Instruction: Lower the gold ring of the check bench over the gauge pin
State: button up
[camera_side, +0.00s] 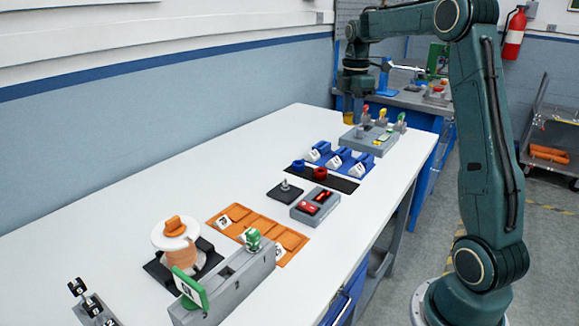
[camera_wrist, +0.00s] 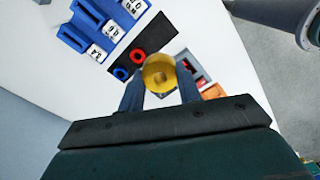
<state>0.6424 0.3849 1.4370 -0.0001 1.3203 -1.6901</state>
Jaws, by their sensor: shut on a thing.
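My gripper (camera_side: 354,88) hangs from the arm over the far end of the white table in the side view. It is shut on the gold ring (camera_side: 352,107), held in the air. In the wrist view my gripper (camera_wrist: 159,84) has its blue-grey fingers on both sides of the gold ring (camera_wrist: 158,70), which fills the gap between them. A thin silver pin (camera_side: 285,185), which looks like the gauge pin, stands upright on a small dark plate (camera_side: 279,194) mid-table, well apart from the ring. In the wrist view the ring and fingers mostly hide that area.
A grey box with red parts (camera_side: 315,206) sits beside the dark plate. Behind are a black mat (camera_side: 338,183) with blue and red rings, numbered blue holders (camera_side: 353,169), and a grey stand with coloured handles (camera_side: 360,146). Orange trays (camera_side: 291,241) and a spool (camera_side: 177,237) are nearer.

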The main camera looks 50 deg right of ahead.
jog(key=shift+r, duration=2.45)
jog(key=w+a+f+n, duration=0.2)
jog(key=w+a+f, duration=0.2)
jog(key=w+a+f+n, duration=0.2)
jog(key=w+a+f, duration=0.2)
jog(key=a+f, duration=0.1)
jog(key=w+a+f+n, duration=0.2)
jog(key=w+a+f, duration=0.2)
jog(key=a, duration=0.1)
jog(key=shift+f, duration=0.4)
jog(key=shift+f, duration=0.15)
jog(key=shift+f, duration=2.2)
jog(key=shift+f, duration=1.5)
